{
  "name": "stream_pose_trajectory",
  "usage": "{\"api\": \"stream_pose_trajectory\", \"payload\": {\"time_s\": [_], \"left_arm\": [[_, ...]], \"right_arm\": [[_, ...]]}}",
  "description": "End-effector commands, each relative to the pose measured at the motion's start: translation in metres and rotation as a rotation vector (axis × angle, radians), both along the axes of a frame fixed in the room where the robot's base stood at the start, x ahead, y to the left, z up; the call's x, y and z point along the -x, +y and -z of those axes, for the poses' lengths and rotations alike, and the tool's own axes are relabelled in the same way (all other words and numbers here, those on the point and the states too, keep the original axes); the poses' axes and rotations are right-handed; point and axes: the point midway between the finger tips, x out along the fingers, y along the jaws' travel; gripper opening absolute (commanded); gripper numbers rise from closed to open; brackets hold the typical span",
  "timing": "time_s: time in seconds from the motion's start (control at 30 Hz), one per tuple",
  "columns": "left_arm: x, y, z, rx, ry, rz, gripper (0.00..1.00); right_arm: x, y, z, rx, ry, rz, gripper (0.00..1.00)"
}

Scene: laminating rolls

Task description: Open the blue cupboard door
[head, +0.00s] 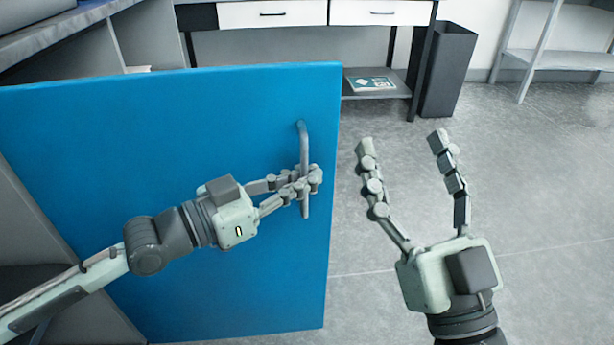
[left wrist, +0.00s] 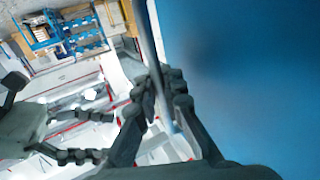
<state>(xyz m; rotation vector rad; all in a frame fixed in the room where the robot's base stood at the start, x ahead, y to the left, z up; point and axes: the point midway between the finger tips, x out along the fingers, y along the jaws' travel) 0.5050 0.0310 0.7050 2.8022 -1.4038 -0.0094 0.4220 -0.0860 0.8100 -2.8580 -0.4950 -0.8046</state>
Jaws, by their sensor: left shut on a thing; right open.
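The blue cupboard door (head: 150,130) stands swung out from the cupboard at the left of the head view, with a dark gap visible at its lower left. Its grey vertical bar handle (head: 303,140) is near the door's right edge. My left gripper (head: 308,182) is shut around the handle. In the left wrist view the fingers of my left gripper (left wrist: 160,95) close on the handle (left wrist: 145,35), beside the blue door face (left wrist: 240,70). My right gripper (head: 402,140) is open and empty, to the right of the door and apart from it.
A desk with white drawers (head: 272,13) and a low shelf holding a green booklet (head: 370,84) stands behind the door. A dark bin (head: 447,70) is beside it. Metal shelving (head: 560,60) is at the back right. The grey floor (head: 550,210) at right is clear.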

Motion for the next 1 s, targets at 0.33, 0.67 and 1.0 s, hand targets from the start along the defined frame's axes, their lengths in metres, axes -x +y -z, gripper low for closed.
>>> {"api": "stream_pose_trajectory", "payload": {"time_s": [0.33,0.67,1.0], "left_arm": [[-0.002,0.002,-0.004,0.003,-0.008,-0.004,0.0],[-0.001,0.001,-0.002,0.001,-0.004,-0.002,0.19],[0.017,0.024,0.0,-0.007,-0.002,-0.002,0.19]], "right_arm": [[0.0,0.0,0.0,0.001,0.001,-0.002,0.69],[0.0,0.001,0.0,0.002,0.0,-0.003,0.69],[0.0,0.0,0.0,0.003,0.0,-0.002,0.69]]}}
